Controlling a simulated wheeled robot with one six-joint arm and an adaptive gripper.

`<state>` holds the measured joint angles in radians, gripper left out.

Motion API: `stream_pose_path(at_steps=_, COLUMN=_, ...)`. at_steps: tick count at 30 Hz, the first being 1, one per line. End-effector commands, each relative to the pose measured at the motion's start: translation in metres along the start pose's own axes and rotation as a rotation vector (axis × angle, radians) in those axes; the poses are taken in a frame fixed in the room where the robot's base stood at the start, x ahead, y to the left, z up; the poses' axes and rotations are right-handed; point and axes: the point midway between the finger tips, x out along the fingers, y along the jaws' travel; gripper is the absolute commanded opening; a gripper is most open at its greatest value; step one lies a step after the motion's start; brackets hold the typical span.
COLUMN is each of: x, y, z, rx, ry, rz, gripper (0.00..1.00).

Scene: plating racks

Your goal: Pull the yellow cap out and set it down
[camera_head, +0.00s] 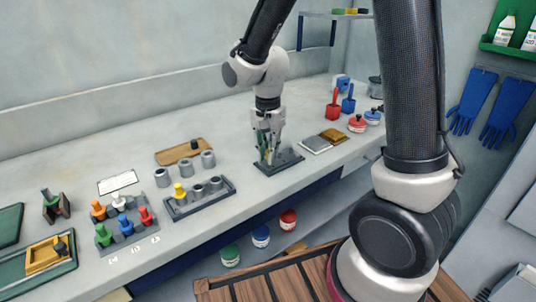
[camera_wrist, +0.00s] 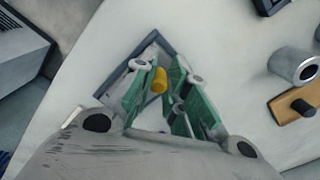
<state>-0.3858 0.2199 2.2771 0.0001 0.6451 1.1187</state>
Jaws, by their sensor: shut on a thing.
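My gripper (camera_head: 269,157) points down over a dark grey tray (camera_head: 292,161) on the bench. In the wrist view its green-padded fingers close around a yellow cap (camera_wrist: 160,80), with the tray rim (camera_wrist: 158,44) beyond. The cap is hidden by the fingers in the head view. I cannot tell whether it still sits in something or touches the tray. Another yellow piece (camera_head: 179,190) stands at the left end of a grey rack (camera_head: 205,206) with several grey cylinders, away from my gripper.
Right of the tray lie a silver plate (camera_head: 315,145) and a brown plate (camera_head: 333,135), with red and blue pots behind. Left are loose grey cylinders (camera_head: 162,178), a wooden board (camera_head: 172,155) and colored pegs (camera_head: 127,226). The bench behind the tray is clear.

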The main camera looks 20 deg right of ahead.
Motion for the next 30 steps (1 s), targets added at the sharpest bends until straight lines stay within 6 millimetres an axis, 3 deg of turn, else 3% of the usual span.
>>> stream_pose_path(at_steps=18, x=-0.026, y=0.0, z=0.0, rx=0.0, ry=0.001, rz=-0.002, gripper=0.0)
stream_pose_path(at_steps=30, x=-0.025, y=0.001, z=-0.001, rx=0.004, ry=-0.002, rz=0.004, gripper=0.0)
